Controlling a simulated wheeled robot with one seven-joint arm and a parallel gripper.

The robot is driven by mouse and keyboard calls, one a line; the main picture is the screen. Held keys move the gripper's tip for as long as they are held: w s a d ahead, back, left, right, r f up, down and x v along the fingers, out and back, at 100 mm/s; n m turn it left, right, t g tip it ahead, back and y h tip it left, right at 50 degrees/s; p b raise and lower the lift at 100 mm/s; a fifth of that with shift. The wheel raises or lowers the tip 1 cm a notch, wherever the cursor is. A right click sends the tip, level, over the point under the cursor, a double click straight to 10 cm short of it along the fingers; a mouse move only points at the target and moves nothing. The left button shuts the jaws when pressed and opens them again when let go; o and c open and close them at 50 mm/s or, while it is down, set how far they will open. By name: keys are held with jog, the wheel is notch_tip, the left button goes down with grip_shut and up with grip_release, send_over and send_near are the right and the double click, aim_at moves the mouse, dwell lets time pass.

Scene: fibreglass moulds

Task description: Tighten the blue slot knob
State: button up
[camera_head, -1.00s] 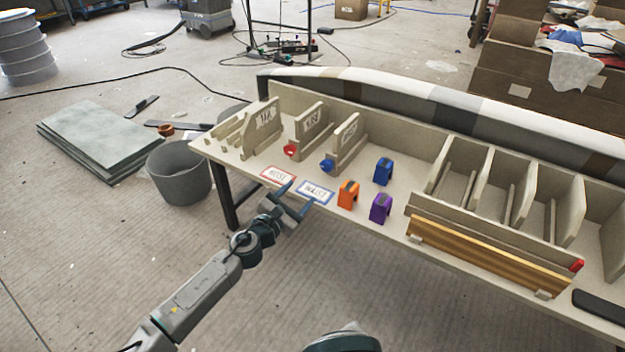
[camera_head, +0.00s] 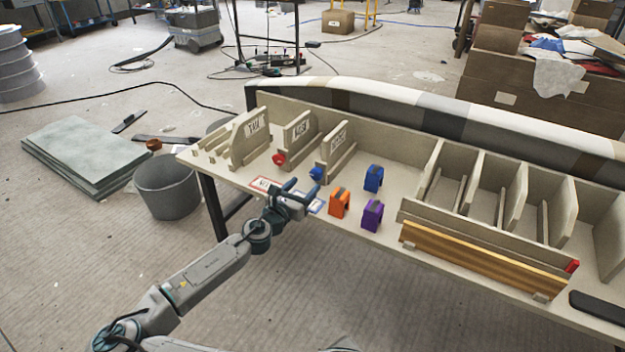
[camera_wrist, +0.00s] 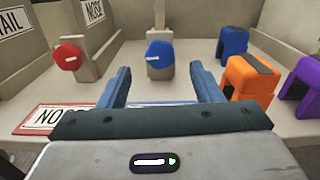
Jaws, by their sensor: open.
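The blue slot knob (camera_wrist: 160,58) is round with a pale line across its face. It sits on the front of a beige slot block, straight ahead and between my gripper's fingers in the wrist view, beyond their tips. In the head view the blue knob (camera_head: 316,173) is at the foot of a labelled divider. My gripper (camera_head: 301,187) is open and empty, low over the table's front and short of the knob; its two blue fingers (camera_wrist: 158,80) stand apart in the wrist view. A red knob (camera_wrist: 69,57), also with a pale line, is on the slot to the left.
Orange (camera_head: 339,204), purple (camera_head: 372,215) and blue (camera_head: 373,178) arch blocks stand to the right of the knob. Flat label cards, one red-edged (camera_head: 262,184), lie under my gripper. Labelled dividers (camera_head: 298,129) rise behind the knobs.

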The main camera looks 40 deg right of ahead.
aim_at(314, 175)
jog(key=shift+b+x, duration=0.6)
jog(key=shift+x, duration=2.45)
jog(key=c, duration=1)
